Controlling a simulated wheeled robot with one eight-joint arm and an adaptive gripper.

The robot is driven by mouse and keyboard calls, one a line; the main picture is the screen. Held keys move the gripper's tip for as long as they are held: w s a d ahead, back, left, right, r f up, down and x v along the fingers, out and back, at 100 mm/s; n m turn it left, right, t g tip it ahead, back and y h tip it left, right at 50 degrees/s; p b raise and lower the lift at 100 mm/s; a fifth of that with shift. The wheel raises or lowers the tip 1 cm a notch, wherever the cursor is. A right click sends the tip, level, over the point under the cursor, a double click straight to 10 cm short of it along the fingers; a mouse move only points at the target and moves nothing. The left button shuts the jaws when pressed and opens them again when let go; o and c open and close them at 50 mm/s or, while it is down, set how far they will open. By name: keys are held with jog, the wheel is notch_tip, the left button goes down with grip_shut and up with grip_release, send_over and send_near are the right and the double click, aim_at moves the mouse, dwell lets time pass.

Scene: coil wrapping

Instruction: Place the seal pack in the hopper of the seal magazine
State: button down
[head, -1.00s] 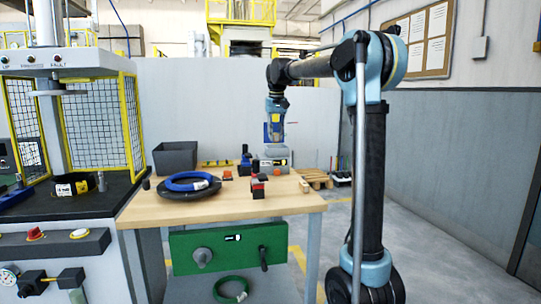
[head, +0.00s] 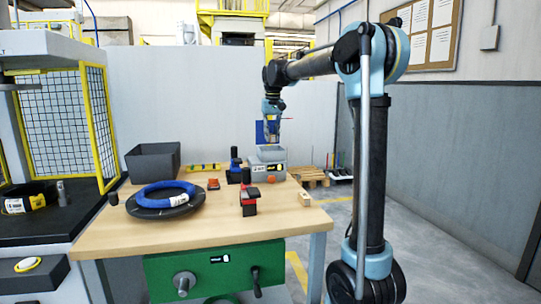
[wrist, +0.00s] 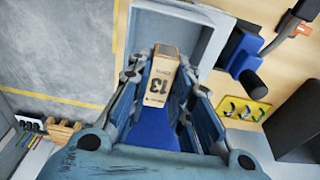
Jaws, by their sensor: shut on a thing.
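The seal pack is a tan box (wrist: 160,78) printed with "13", held between the two fingers of my gripper (wrist: 162,98) in the wrist view. In the head view my gripper (head: 271,136) points down just above the grey seal magazine (head: 268,168); the pack is too small there to make out clearly. The magazine stands at the back right of the table, with its open hopper (head: 271,151) on top. In the wrist view the hopper's pale grey rim (wrist: 205,42) shows beyond and around the pack's far end. The pack appears above the hopper; its depth relative to the rim is unclear.
Left of the magazine stand a blue and black device (head: 235,166) and a dark bin (head: 153,162). A blue coil (head: 164,194) lies on a black disc at front left. A red and black tool (head: 249,200) and a wooden block (head: 304,198) are nearer the front edge.

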aim_at(271, 135)
jog(key=shift+a+f, duration=0.15)
jog(key=shift+f, duration=3.35)
jog(key=c, duration=1.4)
grip_release()
jog(key=shift+c, duration=0.2)
jog(key=r, duration=0.4)
jog(key=s+r, duration=0.1)
jog(key=r, duration=0.7)
jog(key=shift+s+d, duration=0.2)
jog(key=shift+s, duration=0.05)
jog(key=shift+s, duration=0.15)
